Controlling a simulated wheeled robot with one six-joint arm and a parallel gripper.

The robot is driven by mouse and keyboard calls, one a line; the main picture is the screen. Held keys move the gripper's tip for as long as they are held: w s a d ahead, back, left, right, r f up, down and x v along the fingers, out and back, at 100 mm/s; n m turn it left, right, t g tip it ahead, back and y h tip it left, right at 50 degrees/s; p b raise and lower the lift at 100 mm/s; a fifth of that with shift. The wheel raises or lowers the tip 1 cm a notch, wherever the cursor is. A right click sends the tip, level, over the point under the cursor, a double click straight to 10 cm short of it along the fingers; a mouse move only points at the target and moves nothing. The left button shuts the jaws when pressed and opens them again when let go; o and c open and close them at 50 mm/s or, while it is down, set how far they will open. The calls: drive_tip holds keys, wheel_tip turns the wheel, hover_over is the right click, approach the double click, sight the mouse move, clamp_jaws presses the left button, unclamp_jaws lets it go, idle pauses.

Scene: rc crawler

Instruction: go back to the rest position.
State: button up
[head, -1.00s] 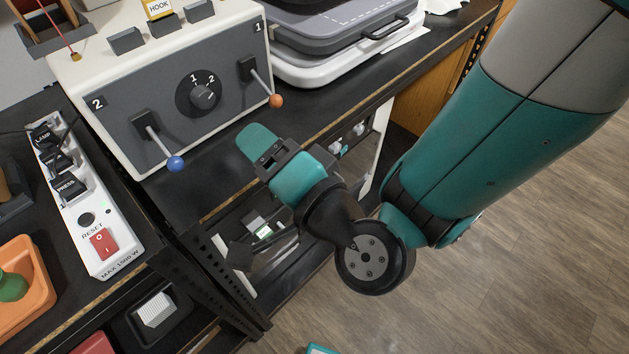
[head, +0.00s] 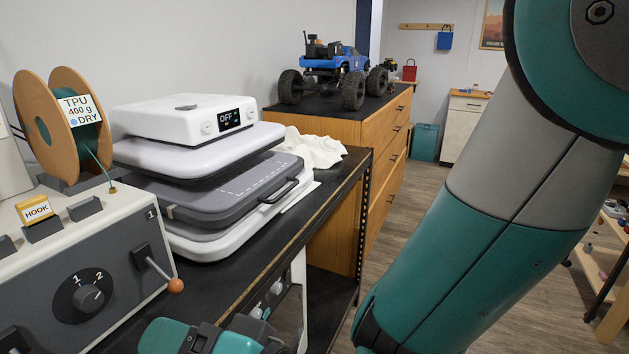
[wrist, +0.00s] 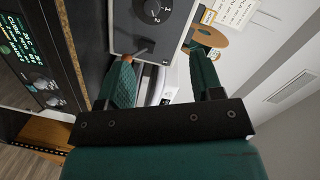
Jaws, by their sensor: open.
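My gripper (wrist: 161,60) is open in the wrist view. Its two teal fingers stand apart with nothing held between them. Beyond them is the grey front of the control box with its dial and a lever. In the head view only a teal and dark part of my gripper (head: 190,338) shows at the bottom edge, in front of the bench; the rest is cut off. My teal and grey arm fills the right side of the head view.
The control box (head: 130,268) with its orange-tipped lever (head: 175,286) stands at the left, close to my gripper. A filament spool (head: 47,130), a white press (head: 190,150) and a white cloth (head: 312,150) are behind. A blue crawler (head: 335,65) sits on a wooden cabinet (head: 385,130). Floor is open beyond.

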drive_tip(key=d+r+n+g+h, duration=0.1)
drive_tip(key=d+h, duration=0.5)
drive_tip(key=d, duration=0.8)
drive_tip(key=d+r+n+g+h, duration=0.2)
drive_tip(key=d+n+g+h, duration=0.2)
drive_tip(key=d, duration=1.1)
drive_tip(key=shift+s+d+r+n+h, duration=0.3)
drive_tip(key=shift+s+n+h, duration=0.15)
drive_tip(key=shift+h, duration=0.45)
